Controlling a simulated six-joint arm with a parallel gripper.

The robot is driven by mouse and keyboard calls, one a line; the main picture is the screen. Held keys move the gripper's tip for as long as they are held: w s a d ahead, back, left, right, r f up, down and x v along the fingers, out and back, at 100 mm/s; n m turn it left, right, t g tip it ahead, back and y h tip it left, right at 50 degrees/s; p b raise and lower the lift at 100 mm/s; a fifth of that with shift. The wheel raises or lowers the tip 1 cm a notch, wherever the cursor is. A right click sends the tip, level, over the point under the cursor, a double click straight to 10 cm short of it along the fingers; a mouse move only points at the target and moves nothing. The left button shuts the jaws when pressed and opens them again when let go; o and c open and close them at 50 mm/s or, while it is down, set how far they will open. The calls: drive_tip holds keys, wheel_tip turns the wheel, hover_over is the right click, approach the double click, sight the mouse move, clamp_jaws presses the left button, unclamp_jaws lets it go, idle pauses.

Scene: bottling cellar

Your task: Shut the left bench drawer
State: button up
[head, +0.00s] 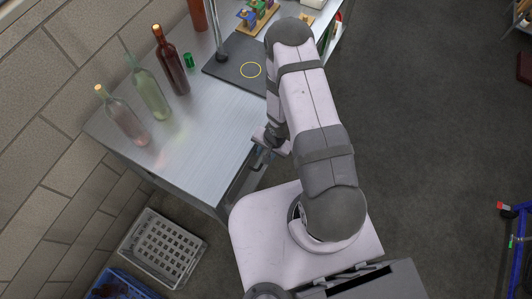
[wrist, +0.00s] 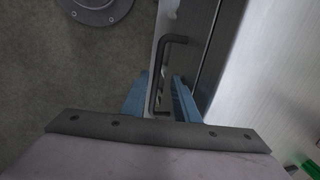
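The left bench drawer (wrist: 166,22) shows in the wrist view as a pale front edge with a dark strip between it and the bench top. It appears to stand a little open, but how far is hard to tell. Its dark bracket handle (wrist: 158,80) sits on the front. My gripper (wrist: 160,97) has its two blue fingers apart, one on each side of the handle. I cannot tell whether either finger touches it. In the head view my gripper (head: 270,140) is at the bench's front edge, and my arm hides part of the drawer area.
The metal bench (head: 205,140) holds several bottles (head: 170,62), a small green item (head: 188,60) and a dark mat (head: 236,70) with a yellow ring. A grey crate (head: 162,250) and a blue crate (head: 122,283) stand on the floor at lower left. Floor at right is mostly clear.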

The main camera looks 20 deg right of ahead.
drive_tip(key=shift+r, duration=0.2)
wheel_tip(320, 180, up, 7)
drive_tip(key=s, duration=0.1)
drive_tip(key=shift+d, duration=0.45)
drive_tip(key=shift+f, duration=0.1)
idle(0.3)
